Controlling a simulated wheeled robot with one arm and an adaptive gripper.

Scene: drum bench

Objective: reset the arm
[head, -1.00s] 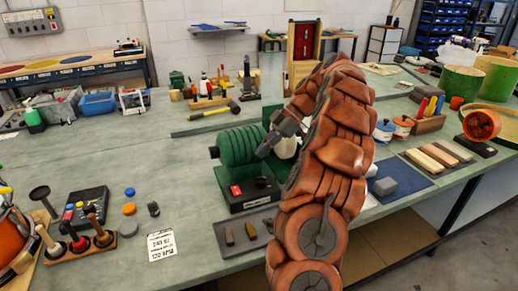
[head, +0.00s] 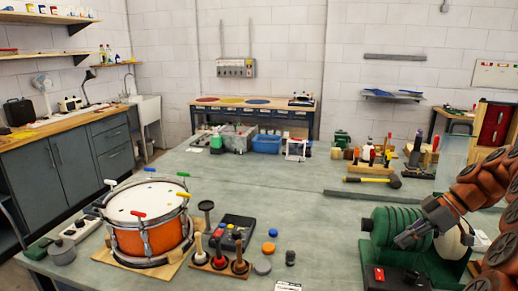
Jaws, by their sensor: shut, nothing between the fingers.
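My arm, with orange-brown segmented covers, comes in at the right edge of the head view. My gripper (head: 402,241) is grey, small in the picture and shut with nothing in it. It appears in front of a green ribbed machine (head: 388,232) with a dark base and red button. I cannot tell whether it touches the machine. A white rounded part (head: 449,241) shows just behind the gripper, partly hidden by it.
The bench top (head: 290,205) is clear in the middle. An orange drum (head: 150,225) stands at the left with a mallet rack (head: 218,262) and a control box (head: 234,232) beside it. A yellow-handled hammer (head: 372,181) and a blue bin (head: 267,144) lie farther back.

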